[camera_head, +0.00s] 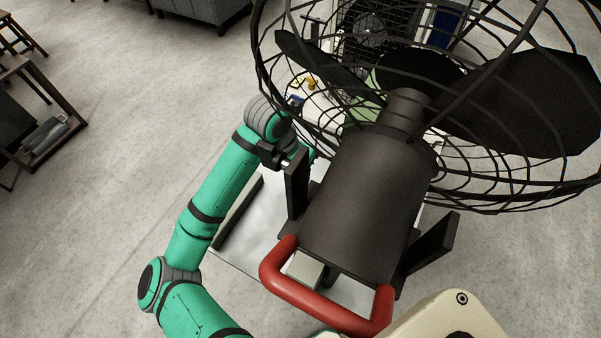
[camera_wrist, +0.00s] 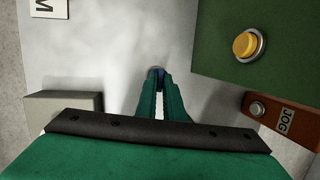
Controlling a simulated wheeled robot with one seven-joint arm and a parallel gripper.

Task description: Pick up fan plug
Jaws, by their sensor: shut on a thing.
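In the wrist view my gripper (camera_wrist: 159,80) has its two green fingers close together, pointing down at a pale surface. A small dark blue piece with a grey edge, which looks like the fan plug (camera_wrist: 156,71), shows at the fingertips, and the fingers are shut on it. Most of it is hidden by the fingers. In the head view my gripper is mostly hidden behind the fan's wire cage, so the plug cannot be made out there. The large black fan (camera_head: 366,200) fills the right of that view.
A grey block (camera_wrist: 65,103) is at left. In the head view a red handle (camera_head: 328,311) is below the fan.

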